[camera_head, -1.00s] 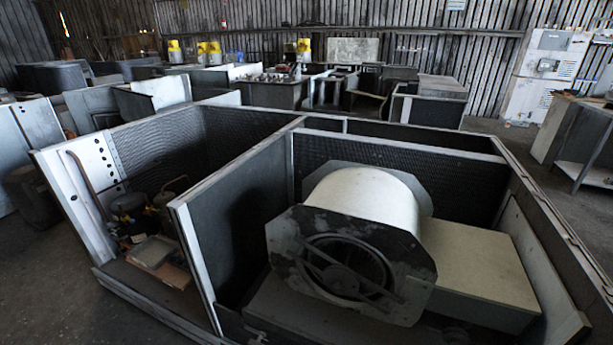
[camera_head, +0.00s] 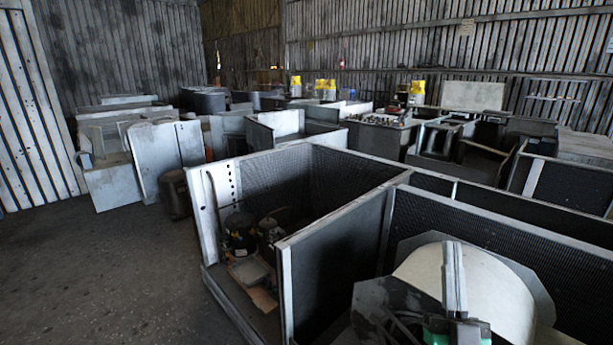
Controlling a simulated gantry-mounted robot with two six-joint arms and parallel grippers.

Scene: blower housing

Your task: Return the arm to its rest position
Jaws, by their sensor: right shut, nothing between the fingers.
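My right gripper (camera_head: 454,280) shows at the bottom right of the head view, in front of the blower housing (camera_head: 490,290). Its grey fingers point up and are together, with nothing between them. A green light shows at its base. The blower housing is a pale drum with dark octagonal side plates. It sits in the right bay of the open metal cabinet (camera_head: 336,225), and its lower part is cut off by the frame. I cannot tell whether the gripper touches it. My left gripper is not in view.
The cabinet's left bay holds a compressor (camera_head: 240,235) and pipes. A dividing panel (camera_head: 335,270) stands between the bays. Bare floor (camera_head: 100,270) lies open at the left. Grey metal panels (camera_head: 165,158) and a cluttered bench (camera_head: 380,135) stand behind. Several yellow-topped cylinders (camera_head: 417,92) are at the back.

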